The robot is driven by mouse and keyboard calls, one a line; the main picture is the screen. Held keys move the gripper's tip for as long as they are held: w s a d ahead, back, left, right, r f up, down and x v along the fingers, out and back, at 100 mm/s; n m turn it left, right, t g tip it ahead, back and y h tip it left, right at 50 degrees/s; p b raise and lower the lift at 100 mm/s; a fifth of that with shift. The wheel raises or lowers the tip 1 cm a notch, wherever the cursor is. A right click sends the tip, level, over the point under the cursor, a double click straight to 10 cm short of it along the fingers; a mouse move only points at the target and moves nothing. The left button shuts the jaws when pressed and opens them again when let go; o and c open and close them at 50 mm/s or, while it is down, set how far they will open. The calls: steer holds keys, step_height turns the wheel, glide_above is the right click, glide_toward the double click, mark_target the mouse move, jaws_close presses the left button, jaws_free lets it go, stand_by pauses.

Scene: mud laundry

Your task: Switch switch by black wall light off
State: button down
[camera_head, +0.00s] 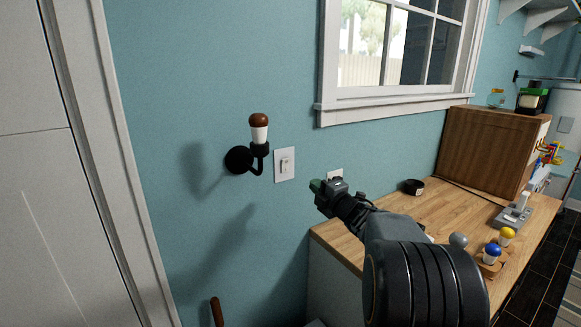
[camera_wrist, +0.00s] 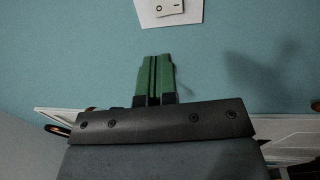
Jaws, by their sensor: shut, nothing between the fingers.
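The switch (camera_head: 285,164) is a white plate with a rocker on the teal wall, just right of the black wall light (camera_head: 239,160). The light has a white and brown bulb-shaped top. In the wrist view the switch plate (camera_wrist: 170,10) is at the top edge, partly cut off, with "O" and "–" marks on its rocker. My gripper (camera_head: 316,186) is to the right of the switch and a little lower in the head view. Its green fingers (camera_wrist: 157,58) are shut together with nothing between them. They point toward the wall and appear apart from the switch.
A wooden counter (camera_head: 440,207) is at the right, holding a wooden cabinet (camera_head: 490,150), a black round item (camera_head: 413,187) and small coloured knobs (camera_head: 493,252). Another wall plate (camera_head: 335,175) is partly behind my gripper. A window (camera_head: 395,50) is above. A white door (camera_head: 60,170) is at the left.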

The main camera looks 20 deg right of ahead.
mark_target(286, 162)
steer(key=p+x, duration=0.5)
steer(key=x, duration=0.7)
steer(key=shift+w+a+r, duration=0.1)
steer(key=shift+w+r, duration=0.05)
steer(key=shift+w, duration=0.1)
steer(key=shift+w+a, duration=0.1)
steer(key=shift+w, duration=0.6)
steer(key=shift+a+p, duration=0.1)
steer(key=shift+p, duration=0.2)
